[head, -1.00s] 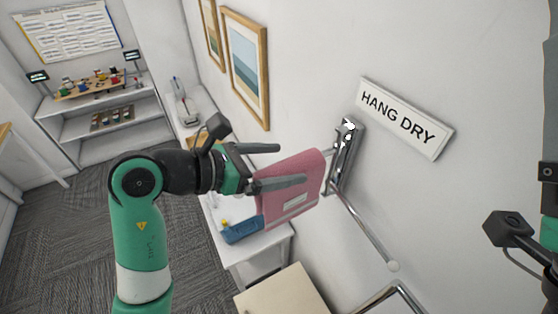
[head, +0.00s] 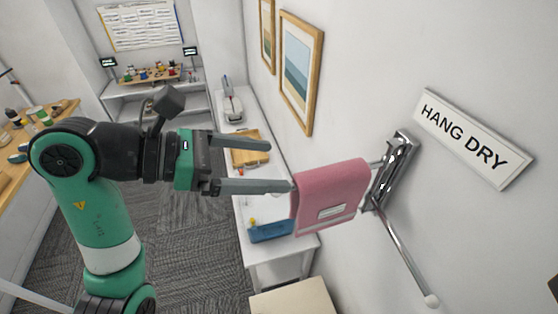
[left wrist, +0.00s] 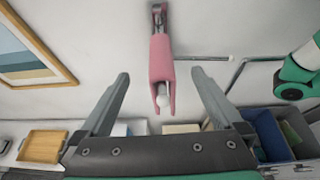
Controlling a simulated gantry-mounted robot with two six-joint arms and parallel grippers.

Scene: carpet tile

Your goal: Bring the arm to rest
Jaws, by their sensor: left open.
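A pink towel (head: 330,190) hangs folded over a rail arm of the chrome rack (head: 393,170) on the wall, below the HANG DRY sign (head: 473,137). My left gripper (head: 279,166) is open and empty to the left of the towel, its fingers pointing at it. In the head view its lower fingertip overlaps the towel's left edge. In the left wrist view, the towel (left wrist: 159,72) hangs ahead between the spread fingers and clear of both. My right gripper is in neither view.
A white side table with a blue tray (head: 270,231) and a wooden tray (head: 250,150) lies below and behind my left gripper. A bare second rail arm (head: 408,250) sticks out from the rack. Framed pictures (head: 301,72) hang on the wall.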

